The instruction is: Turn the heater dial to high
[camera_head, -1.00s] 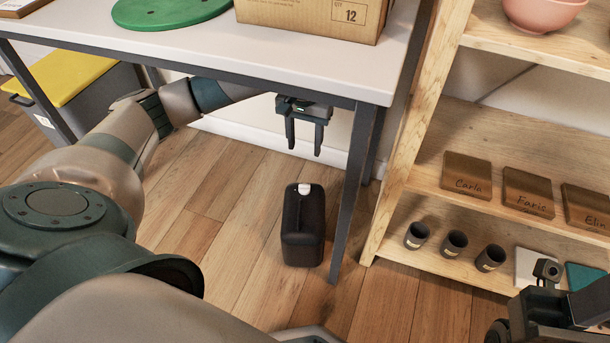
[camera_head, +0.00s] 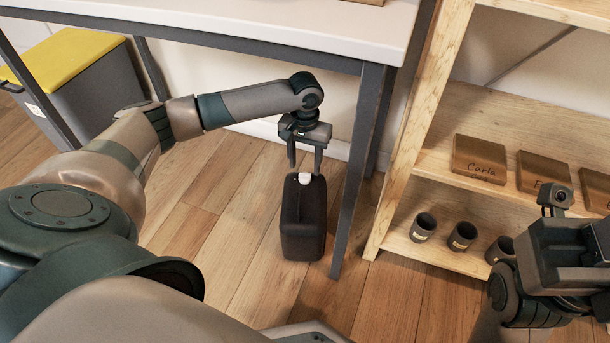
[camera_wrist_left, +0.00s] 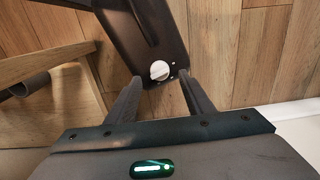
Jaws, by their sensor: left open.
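The heater (camera_head: 303,225) is a dark upright box on the wood floor under the table. Its white dial (camera_head: 305,178) is on top at the far end. In the left wrist view the dial (camera_wrist_left: 159,70) is a white round knob on the heater's dark top (camera_wrist_left: 145,35). My left gripper (camera_head: 305,172) is open above the dial, its fingers pointing down. In the left wrist view its fingertips (camera_wrist_left: 160,80) lie on either side of the dial, apart from it. My right gripper is not clearly visible; part of my right arm shows at the lower right.
A table leg (camera_head: 358,170) stands close to the right of the heater, with the tabletop (camera_head: 300,30) above. A yellow-lidded bin (camera_head: 65,60) is at the left. Floor left of the heater is clear.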

